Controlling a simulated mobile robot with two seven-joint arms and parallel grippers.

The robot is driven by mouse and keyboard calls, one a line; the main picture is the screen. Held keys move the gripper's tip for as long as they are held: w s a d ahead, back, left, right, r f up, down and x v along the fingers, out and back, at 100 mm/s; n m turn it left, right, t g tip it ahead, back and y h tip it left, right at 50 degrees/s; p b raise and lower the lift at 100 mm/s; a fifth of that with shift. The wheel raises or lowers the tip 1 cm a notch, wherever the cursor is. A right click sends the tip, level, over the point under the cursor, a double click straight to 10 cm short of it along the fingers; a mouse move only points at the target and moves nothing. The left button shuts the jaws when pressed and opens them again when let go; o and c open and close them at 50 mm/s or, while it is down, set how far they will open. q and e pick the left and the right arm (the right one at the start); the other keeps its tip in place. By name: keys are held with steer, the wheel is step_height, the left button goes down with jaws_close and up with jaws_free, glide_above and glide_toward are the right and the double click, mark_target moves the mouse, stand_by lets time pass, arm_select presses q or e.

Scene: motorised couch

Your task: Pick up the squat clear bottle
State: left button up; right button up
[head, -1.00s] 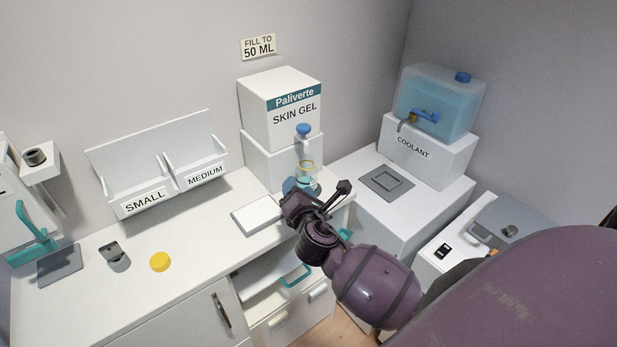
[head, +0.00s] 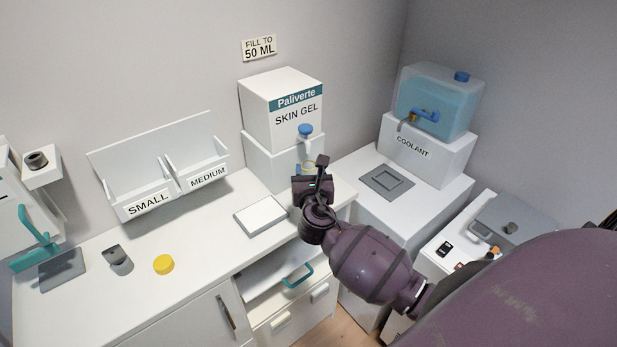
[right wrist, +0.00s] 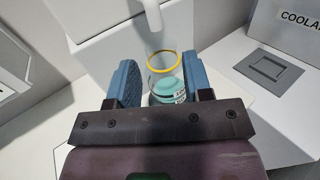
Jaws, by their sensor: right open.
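The squat clear bottle (right wrist: 164,76) has a yellow ring at its mouth and teal in its lower part. It stands below the spout of the Paliverte skin gel dispenser (head: 283,110). In the head view only its top (head: 308,166) shows; my right gripper hides the rest. My right gripper (head: 318,173) is at the bottle's near side. In the right wrist view its open blue fingers (right wrist: 160,64) stand left and right of the bottle, and a gap shows on the left side. Contact on the right cannot be told. My left gripper is out of view.
A flat white plate (head: 260,216) lies left of my right gripper. A yellow lid (head: 164,265) and a small grey holder (head: 117,255) lie further left. An open drawer (head: 272,272) is below the counter. The coolant tank (head: 437,103) stands back right.

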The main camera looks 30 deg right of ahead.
mark_target(309, 160)
steer(key=shift+f+x, duration=0.2)
steer(key=shift+x, duration=2.5)
jaws_close()
steer(key=shift+r, duration=0.15)
